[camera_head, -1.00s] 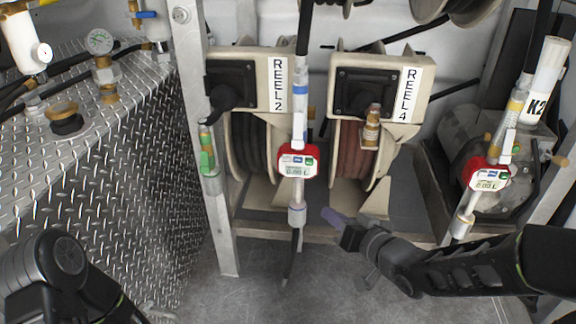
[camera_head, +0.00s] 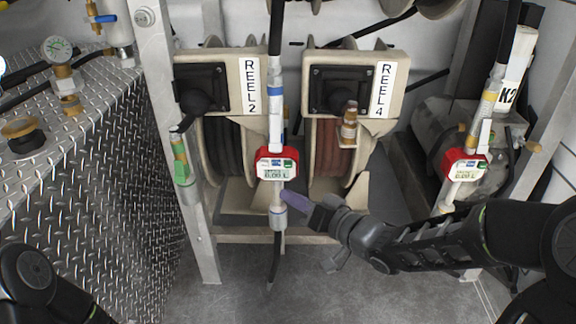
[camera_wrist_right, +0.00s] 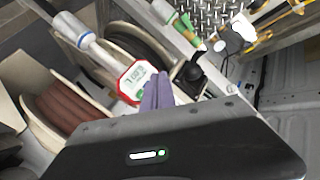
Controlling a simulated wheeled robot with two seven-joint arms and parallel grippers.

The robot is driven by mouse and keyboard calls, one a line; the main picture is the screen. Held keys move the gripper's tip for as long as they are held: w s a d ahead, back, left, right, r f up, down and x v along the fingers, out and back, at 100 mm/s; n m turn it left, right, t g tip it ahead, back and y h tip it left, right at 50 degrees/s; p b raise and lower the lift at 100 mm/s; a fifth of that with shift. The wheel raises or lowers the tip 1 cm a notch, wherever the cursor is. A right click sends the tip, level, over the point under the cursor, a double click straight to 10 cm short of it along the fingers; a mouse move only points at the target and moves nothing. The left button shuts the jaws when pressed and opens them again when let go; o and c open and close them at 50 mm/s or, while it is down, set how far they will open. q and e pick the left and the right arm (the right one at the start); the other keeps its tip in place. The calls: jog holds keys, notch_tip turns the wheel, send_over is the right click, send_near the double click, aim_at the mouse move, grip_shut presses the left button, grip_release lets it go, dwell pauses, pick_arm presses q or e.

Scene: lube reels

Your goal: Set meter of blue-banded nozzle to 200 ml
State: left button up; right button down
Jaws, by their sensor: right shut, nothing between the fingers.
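The blue-banded nozzle (camera_head: 276,105) hangs upright in front of the reels, between the REEL 2 and REEL 4 labels. Its red meter (camera_head: 277,163) has a pale display that seems to read 0.00 L, and a green button at its right. The meter also shows in the right wrist view (camera_wrist_right: 137,82), close to the fingertips. My right gripper (camera_head: 287,198) is shut and empty, its purple fingertips just below and right of the meter. In the right wrist view the shut fingers (camera_wrist_right: 157,92) overlap the meter's edge; contact cannot be told. My left gripper is not in view; only my left arm shows.
A second nozzle with a red meter (camera_head: 464,165) and yellow band hangs at the right, near my right arm. The REEL 2 box (camera_head: 203,85) and REEL 4 box (camera_head: 352,85) stand behind. A metal post (camera_head: 180,130) and diamond-plate cabinet (camera_head: 105,180) are at the left.

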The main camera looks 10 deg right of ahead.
send_near(279, 164)
jog(key=a, duration=0.4)
jog(key=shift+w+d+f, duration=0.2)
jog(key=shift+w, duration=0.35)
jog(key=shift+w+d+f, duration=0.2)
jog(key=shift+w, duration=0.35)
jog(key=shift+w+p, duration=0.15)
jog(key=shift+p, duration=0.3)
dwell(0.5)
jog(key=shift+w+d, duration=0.1)
jog(key=shift+w, duration=0.15)
jog(key=shift+w+d+p, duration=0.15)
jog(key=shift+w+p, duration=0.3)
jog(key=shift+w, duration=0.25)
dwell(1.0)
jog(key=shift+s, duration=0.1)
jog(key=shift+s+a, duration=0.15)
jog(key=shift+s, duration=0.35)
jog(key=shift+s+a, duration=0.15)
jog(key=shift+s, duration=0.35)
